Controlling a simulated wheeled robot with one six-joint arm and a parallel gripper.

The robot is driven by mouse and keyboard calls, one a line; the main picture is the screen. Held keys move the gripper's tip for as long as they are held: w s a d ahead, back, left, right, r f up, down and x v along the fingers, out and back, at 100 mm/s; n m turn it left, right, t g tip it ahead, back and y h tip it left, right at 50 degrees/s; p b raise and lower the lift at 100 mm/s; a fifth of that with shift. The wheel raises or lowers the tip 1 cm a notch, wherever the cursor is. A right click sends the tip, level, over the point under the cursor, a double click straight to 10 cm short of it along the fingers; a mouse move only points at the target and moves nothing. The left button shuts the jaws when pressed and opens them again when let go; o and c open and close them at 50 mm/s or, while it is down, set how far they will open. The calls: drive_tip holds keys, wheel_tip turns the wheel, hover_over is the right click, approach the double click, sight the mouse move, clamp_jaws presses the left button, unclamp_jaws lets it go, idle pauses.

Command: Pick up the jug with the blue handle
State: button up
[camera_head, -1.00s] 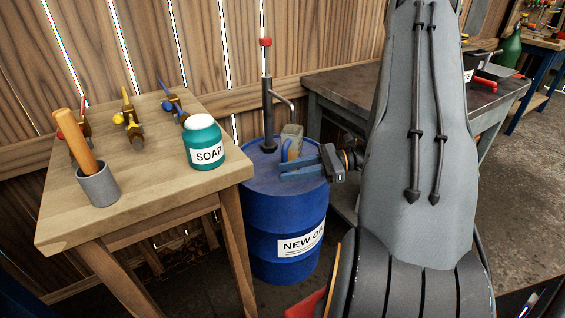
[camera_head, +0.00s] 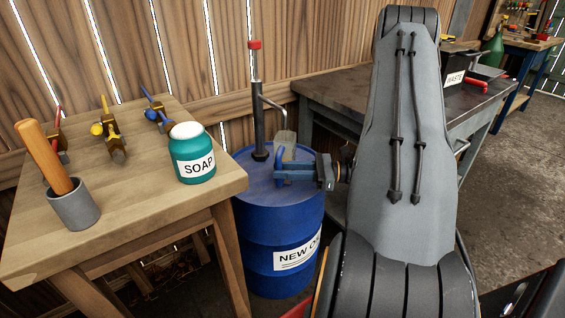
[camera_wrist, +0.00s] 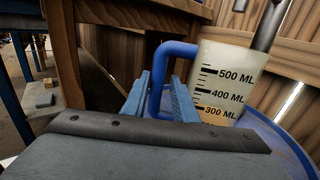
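The jug (camera_wrist: 228,85) is clear with black millilitre marks and a blue handle (camera_wrist: 172,50). It stands on top of the blue drum (camera_head: 275,225), and shows partly hidden behind my gripper in the head view (camera_head: 289,139). My gripper (camera_wrist: 160,95) is at the handle side of the jug. In the wrist view its two blue fingers stand apart, with the upright part of the handle between them. A gap shows beside the handle, so it does not look clamped. In the head view the fingers reach in from the right, level with the handle.
A pump (camera_head: 259,110) with a red top rises from the drum behind the jug. A wooden table (camera_head: 130,215) on the left holds a soap jar (camera_head: 194,165), a grey cup (camera_head: 73,205) and several tools. A grey workbench (camera_head: 345,90) stands behind my arm.

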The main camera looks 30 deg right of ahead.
drive_tip(key=x, duration=0.5)
drive_tip(key=shift+w+a+f, duration=0.1)
drive_tip(key=shift+a+f, duration=0.05)
drive_tip(key=shift+a, duration=0.2)
clamp_jaws()
